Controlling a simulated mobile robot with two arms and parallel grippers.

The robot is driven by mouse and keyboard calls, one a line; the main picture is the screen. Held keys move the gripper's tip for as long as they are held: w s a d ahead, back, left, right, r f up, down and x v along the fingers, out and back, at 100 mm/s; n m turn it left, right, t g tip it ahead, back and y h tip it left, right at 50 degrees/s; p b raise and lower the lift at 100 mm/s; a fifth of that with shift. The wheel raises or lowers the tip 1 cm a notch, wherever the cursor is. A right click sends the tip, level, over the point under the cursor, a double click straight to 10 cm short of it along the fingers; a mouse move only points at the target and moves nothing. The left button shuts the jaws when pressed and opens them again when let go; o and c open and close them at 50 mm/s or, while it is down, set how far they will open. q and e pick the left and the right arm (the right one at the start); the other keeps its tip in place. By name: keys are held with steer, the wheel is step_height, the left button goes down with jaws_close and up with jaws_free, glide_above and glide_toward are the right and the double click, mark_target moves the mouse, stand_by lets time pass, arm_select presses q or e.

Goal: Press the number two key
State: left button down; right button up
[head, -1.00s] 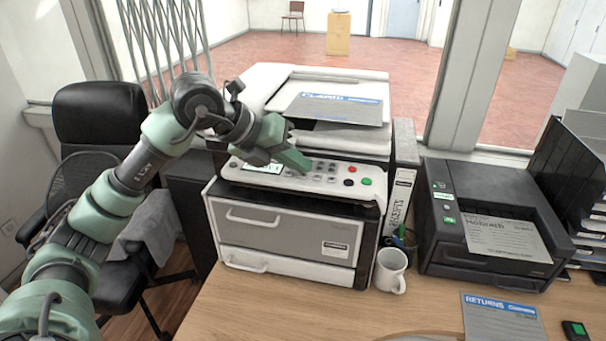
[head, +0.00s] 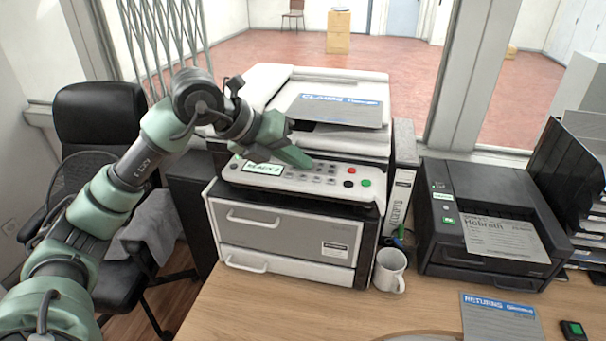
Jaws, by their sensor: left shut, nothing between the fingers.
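A white and grey copier (head: 290,240) stands on the counter in the head view. Its sloped control panel (head: 335,188) carries a small lit display (head: 263,168), a block of small grey keys (head: 322,172), a black button (head: 349,184) and a green button (head: 366,183). The key labels are too small to read, so I cannot tell which key is the two. My left gripper (head: 303,160) is shut and empty. Its tip is at the upper left of the key block and hides some keys; I cannot tell whether it touches one. My right gripper is not in view.
A claims sheet (head: 335,109) lies on top of the copier. A white mug (head: 390,270) and a receipts binder (head: 399,195) stand right of it. A black printer (head: 490,225) is further right. A returns sheet (head: 500,318) lies on the counter (head: 290,310), whose front is mostly clear.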

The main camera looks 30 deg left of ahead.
mark_target(298, 178)
arm_select(q)
step_height(298, 178, up, 6)
steer(key=p, duration=0.4)
stand_by(0.8)
